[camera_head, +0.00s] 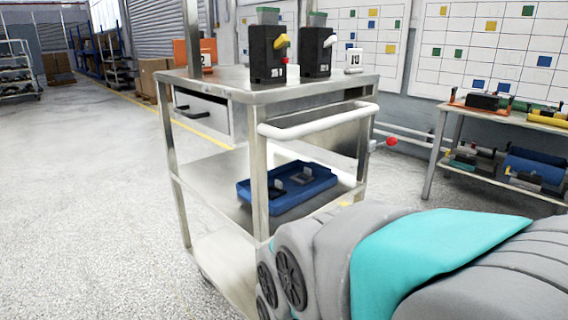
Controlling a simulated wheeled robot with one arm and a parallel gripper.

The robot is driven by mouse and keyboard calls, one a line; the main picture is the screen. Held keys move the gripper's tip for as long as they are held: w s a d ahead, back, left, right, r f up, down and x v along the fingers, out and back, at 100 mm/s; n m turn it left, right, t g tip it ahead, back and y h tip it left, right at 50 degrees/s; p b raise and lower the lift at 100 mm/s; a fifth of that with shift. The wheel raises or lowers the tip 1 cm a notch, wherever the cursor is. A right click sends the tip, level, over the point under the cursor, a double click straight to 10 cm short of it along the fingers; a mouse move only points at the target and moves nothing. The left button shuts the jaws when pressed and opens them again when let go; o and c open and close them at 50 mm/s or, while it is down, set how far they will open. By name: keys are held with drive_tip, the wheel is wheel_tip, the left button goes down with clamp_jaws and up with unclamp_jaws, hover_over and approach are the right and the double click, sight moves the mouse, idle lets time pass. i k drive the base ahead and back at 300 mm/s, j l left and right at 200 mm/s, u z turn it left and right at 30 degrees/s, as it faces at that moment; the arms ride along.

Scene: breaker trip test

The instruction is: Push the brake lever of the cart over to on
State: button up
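The metal cart (215,165) stands in the middle of the view, with a top, lower shelves and a white push handle (318,124). A short lever with a red ball knob (391,142) sticks out to the right beside the cart's right corner post. It looks like the brake lever, but I see no on or off marking at this size. My arm fills the lower right, in front of the cart's lower right part. My gripper is not in view.
Two black breaker units (268,52) (316,51) and a white numbered object (354,60) stand on the cart top. A blue tray (287,202) lies on the middle shelf. A loaded side table (500,118) stands at the right. Floor (85,200) at the left is clear.

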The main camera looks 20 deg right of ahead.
sight(392, 141)
drive_tip(key=z, duration=1)
